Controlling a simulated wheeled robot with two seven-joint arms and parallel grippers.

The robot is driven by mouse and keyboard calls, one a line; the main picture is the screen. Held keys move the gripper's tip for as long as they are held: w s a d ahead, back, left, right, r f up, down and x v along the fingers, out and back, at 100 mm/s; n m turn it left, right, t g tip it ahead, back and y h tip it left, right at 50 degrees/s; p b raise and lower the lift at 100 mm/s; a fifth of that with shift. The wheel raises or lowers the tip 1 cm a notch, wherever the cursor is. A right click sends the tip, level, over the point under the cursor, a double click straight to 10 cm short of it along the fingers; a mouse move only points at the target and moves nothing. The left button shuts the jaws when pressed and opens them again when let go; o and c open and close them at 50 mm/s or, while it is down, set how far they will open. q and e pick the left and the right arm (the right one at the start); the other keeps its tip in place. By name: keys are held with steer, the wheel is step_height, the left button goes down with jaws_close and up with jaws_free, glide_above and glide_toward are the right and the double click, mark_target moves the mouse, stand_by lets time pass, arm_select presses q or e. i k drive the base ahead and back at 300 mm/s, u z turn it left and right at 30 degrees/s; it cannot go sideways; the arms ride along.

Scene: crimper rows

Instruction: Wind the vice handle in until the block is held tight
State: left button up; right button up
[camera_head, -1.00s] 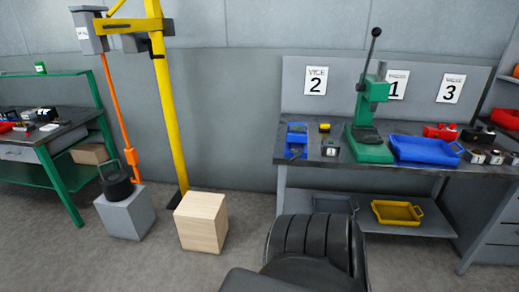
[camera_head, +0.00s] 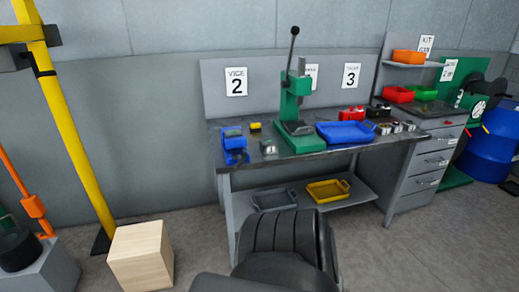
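A small blue vice (camera_head: 234,146) stands at the left end of the grey workbench (camera_head: 340,160), below a sign (camera_head: 236,82) reading VICE 2. Its handle and jaws are too small to make out, and I cannot tell whether a block sits in it. A small yellow and black item (camera_head: 255,127) and a small grey block-like piece (camera_head: 268,147) lie just right of the vice. Neither of my grippers is in view. A dark rounded part of my own body fills the bottom centre.
A green press (camera_head: 296,105) and a blue tray (camera_head: 345,132) stand on the bench. A yellow tray (camera_head: 328,190) is on its lower shelf. A wooden crate (camera_head: 141,256) and yellow post (camera_head: 75,140) stand at left. Floor is clear at right (camera_head: 430,240).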

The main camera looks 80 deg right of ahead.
mark_target(241, 160)
steer(key=z, duration=0.65)
steer(key=i, duration=1.95)
steer(key=z, duration=1.95)
steer(key=i, duration=1.1)
steer(key=z, duration=1.3)
